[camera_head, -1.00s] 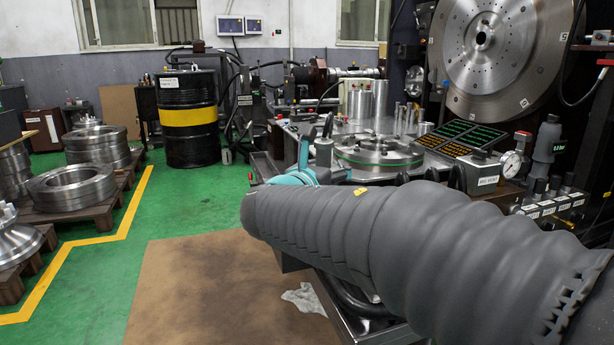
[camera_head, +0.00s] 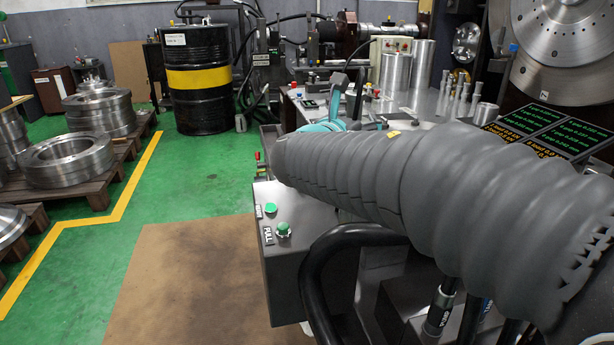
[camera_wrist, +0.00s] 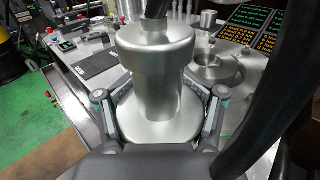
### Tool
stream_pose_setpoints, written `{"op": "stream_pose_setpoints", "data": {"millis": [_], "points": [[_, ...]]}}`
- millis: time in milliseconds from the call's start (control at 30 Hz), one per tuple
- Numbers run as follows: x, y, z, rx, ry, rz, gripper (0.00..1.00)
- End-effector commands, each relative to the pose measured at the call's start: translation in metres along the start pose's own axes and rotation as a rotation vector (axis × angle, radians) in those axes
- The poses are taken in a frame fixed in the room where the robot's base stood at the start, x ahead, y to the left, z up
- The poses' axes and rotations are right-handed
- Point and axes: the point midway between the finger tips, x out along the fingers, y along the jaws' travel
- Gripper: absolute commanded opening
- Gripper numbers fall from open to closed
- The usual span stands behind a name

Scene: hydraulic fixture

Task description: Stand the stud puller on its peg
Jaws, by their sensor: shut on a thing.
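A bright steel spool-shaped piece, which I take to be the stud puller (camera_wrist: 157,55), fills the middle of the wrist view. It has a wide rounded head, a narrower neck and a broad round lower part. My gripper (camera_wrist: 158,104) has one finger on each side of it and is shut on it. In the head view my sleeved arm hides the held piece and most of the gripper. I cannot pick out the peg for certain, nor tell whether the piece's underside touches anything.
The steel bench top (camera_head: 405,100) carries steel cylinders (camera_head: 395,75) and a row of slim upright metal parts (camera_head: 458,92). A lit readout panel (camera_head: 540,130) stands at right. In the wrist view a dark flat pad (camera_wrist: 97,63) lies left of the piece, and a round steel fixture (camera_wrist: 215,72) stands right.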

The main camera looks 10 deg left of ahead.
Motion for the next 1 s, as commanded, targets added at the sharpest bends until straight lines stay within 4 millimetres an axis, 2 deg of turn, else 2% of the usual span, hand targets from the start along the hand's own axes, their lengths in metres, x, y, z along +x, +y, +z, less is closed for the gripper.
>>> {"op": "stream_pose_setpoints", "data": {"millis": [167,733,1000], "points": [[0.0,0.005,-0.003,0.001,-0.002,-0.002,0.0],[-0.014,0.1,-0.059,0.001,-0.002,0.004,0.0],[-0.017,0.117,-0.068,0.003,-0.003,0.002,0.0]]}}
